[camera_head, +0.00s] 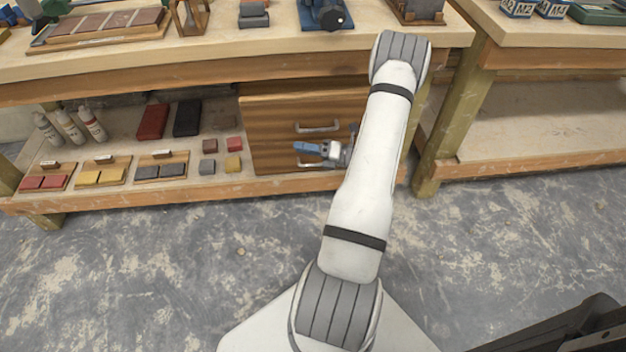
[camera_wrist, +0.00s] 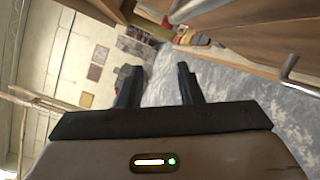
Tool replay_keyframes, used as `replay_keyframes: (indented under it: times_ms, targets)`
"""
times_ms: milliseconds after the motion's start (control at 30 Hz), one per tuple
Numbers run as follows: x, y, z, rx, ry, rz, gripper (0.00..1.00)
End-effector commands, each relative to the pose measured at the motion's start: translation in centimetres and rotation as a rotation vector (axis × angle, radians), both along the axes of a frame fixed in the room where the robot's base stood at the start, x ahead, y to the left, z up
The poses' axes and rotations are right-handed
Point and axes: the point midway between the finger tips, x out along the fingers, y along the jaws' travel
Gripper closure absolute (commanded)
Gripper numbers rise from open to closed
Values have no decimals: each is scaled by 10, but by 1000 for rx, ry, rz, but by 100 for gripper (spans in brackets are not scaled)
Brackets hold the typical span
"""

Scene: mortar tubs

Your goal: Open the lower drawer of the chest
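The wooden chest (camera_head: 270,125) stands on the shelf under the workbench. Its front has an upper silver bar handle (camera_head: 317,128) and a lower bar handle (camera_head: 308,164); both drawers look shut. The lower handle is partly covered by my gripper (camera_head: 303,147), which is in front of the chest between the two handles. In the wrist view my gripper (camera_wrist: 158,70) has its two dark fingers apart with nothing between them. A silver handle (camera_wrist: 290,72) shows at the right there, outside the fingers; I cannot tell which drawer it belongs to.
Left of the chest, the lower shelf holds bottles (camera_head: 70,126), a red block (camera_head: 153,121), a black block (camera_head: 187,118) and sample boards (camera_head: 103,170). The bench top (camera_head: 250,55) overhangs the chest. The concrete floor (camera_head: 150,260) in front is clear.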

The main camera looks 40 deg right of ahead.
Motion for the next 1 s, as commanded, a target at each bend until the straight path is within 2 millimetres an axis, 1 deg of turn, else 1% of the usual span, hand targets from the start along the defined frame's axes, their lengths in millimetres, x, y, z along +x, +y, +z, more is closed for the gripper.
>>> replay_keyframes:
  times_ms: [33, 100, 200, 300, 400, 467, 567, 800, 900, 1000]
  targets:
    - [-8, -19, -50, 88, 26, -88, 67]
    - [-16, -42, -86, 190, 48, -192, 67]
    - [-28, -64, -123, 299, 64, -300, 67]
    - [-37, -77, -147, 368, 71, -368, 67]
    - [-41, -84, -157, 403, 73, -404, 67]
    - [-39, -84, -159, 411, 72, -411, 67]
    - [-27, -81, -158, 413, 73, -410, 67]
    - [10, -71, -153, 411, 73, -408, 67]
    - [22, -68, -151, 410, 73, -409, 67]
    - [29, -67, -150, 410, 74, -409, 67]
